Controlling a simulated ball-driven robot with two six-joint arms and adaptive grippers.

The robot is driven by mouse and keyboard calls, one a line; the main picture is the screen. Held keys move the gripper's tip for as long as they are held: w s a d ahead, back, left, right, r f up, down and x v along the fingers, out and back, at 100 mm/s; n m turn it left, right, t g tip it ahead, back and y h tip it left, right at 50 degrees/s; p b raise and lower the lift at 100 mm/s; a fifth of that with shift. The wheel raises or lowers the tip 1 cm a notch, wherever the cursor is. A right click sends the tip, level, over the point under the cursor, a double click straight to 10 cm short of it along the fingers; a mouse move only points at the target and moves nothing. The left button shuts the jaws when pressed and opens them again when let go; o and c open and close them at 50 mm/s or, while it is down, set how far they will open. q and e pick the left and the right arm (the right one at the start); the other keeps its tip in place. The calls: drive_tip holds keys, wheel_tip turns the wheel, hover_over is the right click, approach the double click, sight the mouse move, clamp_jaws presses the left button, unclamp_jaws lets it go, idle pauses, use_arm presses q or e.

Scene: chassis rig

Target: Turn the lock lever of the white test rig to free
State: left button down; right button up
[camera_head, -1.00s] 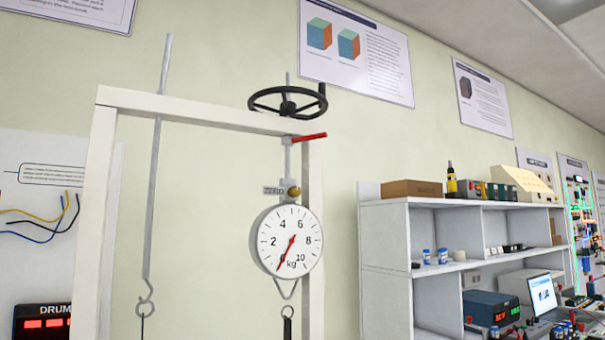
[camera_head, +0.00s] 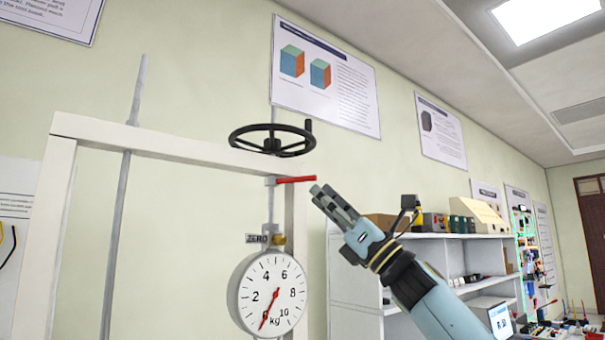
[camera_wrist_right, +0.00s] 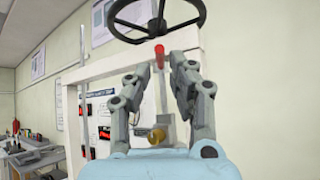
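The white test rig (camera_head: 190,143) is a frame with a black handwheel (camera_head: 272,140) on top. The red lock lever (camera_head: 296,179) sticks out to the right just under the top beam, above the round kg dial (camera_head: 268,293). My right gripper (camera_head: 318,190) is just right of the lever's tip, apart from it as far as I can tell. In the right wrist view the red lever (camera_wrist_right: 159,56) shows between the two spread fingers, beyond their tips, with nothing held. My left gripper is in neither view.
The handwheel (camera_wrist_right: 155,20) sits close above the lever. A brass knob (camera_head: 279,240) is below it at the ZERO label. A grey shelf unit (camera_head: 350,282) with boxes stands to the right. The wall is clear between rig and posters.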

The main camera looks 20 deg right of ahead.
sight(304, 180)
drive_tip(key=p+x, duration=0.1)
drive_tip(key=x, duration=0.4)
drive_tip(key=shift+p, duration=0.3)
drive_tip(key=shift+w+a+r, duration=0.25)
drive_tip(key=shift+a+r, duration=0.05)
clamp_jaws()
